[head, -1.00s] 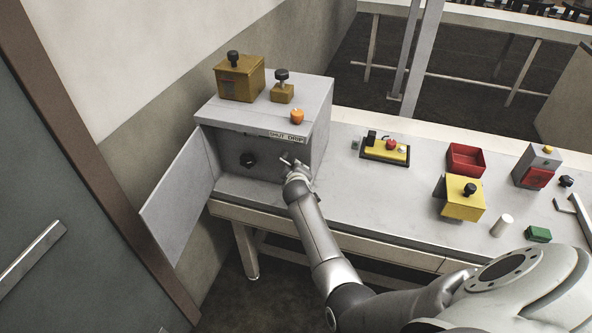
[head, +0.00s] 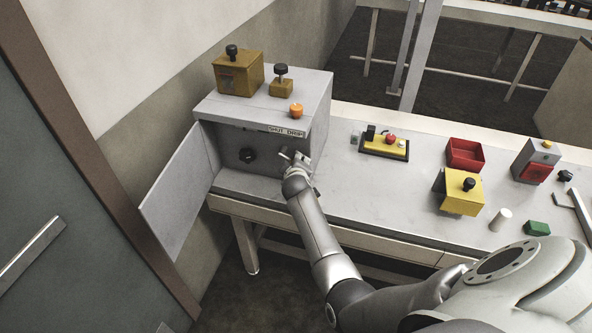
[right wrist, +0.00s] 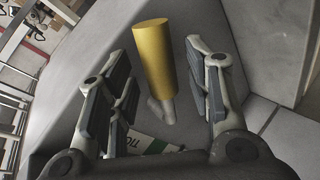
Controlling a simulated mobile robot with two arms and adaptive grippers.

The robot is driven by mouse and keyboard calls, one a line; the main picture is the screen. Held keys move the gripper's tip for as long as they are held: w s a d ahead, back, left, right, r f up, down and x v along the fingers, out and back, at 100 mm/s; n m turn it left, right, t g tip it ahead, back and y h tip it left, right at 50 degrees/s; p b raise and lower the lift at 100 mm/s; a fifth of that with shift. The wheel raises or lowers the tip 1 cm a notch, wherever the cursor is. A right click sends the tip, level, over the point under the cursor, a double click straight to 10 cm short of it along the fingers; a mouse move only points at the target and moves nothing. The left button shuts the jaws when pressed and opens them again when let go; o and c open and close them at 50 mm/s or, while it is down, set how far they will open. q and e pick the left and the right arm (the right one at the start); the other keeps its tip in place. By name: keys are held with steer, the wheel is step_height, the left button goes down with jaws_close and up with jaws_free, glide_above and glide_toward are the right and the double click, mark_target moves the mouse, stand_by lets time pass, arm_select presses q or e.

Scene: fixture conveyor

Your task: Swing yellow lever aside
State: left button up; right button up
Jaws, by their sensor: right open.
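The yellow lever (right wrist: 158,58) is a short, thick cylinder on a grey stub, seen in the right wrist view. It stands out from a grey surface inside the open grey cabinet (head: 225,112). My right gripper (right wrist: 162,75) is open, with its fingers on either side of the lever and visible gaps to it. In the head view my right gripper (head: 297,160) is at the right part of the cabinet's opening, and the lever cannot be made out there. My left gripper is not in view.
The cabinet door (head: 180,195) hangs open to the left. A black knob (head: 247,155) is inside the cabinet. Brass boxes (head: 238,74) and an orange button (head: 296,110) are on top. A yellow switch box (head: 385,144) and other fixtures stand right on the bench.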

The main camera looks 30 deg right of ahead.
steer(key=v, duration=1.1)
steer(key=shift+s+r, duration=0.2)
steer(key=shift+s, duration=0.05)
steer(key=shift+a, duration=0.15)
steer(key=s+a+f+g+y+b, duration=0.1)
steer(key=s+a+f+y, duration=0.2)
steer(key=f, duration=0.7)
steer(key=s+a+f+g, duration=0.1)
steer(key=s+a+f, duration=0.25)
steer(key=f, duration=0.65)
steer(key=s+a+f+g+y, duration=0.1)
steer(key=s+a+f, duration=0.1)
steer(key=s+f, duration=0.45)
steer(key=s+a+f+g+y, duration=0.1)
steer(key=s+a+f, duration=0.2)
steer(key=s+f, duration=0.35)
steer(key=s+f+m+g, duration=0.1)
steer(key=s+f, duration=0.4)
steer(key=s, duration=0.5)
steer(key=s+f+g+y+b, duration=0.1)
steer(key=s+f+g, duration=0.1)
steer(key=s+f, duration=0.4)
steer(key=s+f+m+g+b, duration=0.1)
steer(key=s+f, duration=0.5)
steer(key=s, duration=0.9)
steer(key=shift+s+d+m+g, duration=0.15)
steer(key=shift+d+m+g, duration=0.15)
steer(key=shift+g, duration=0.4)
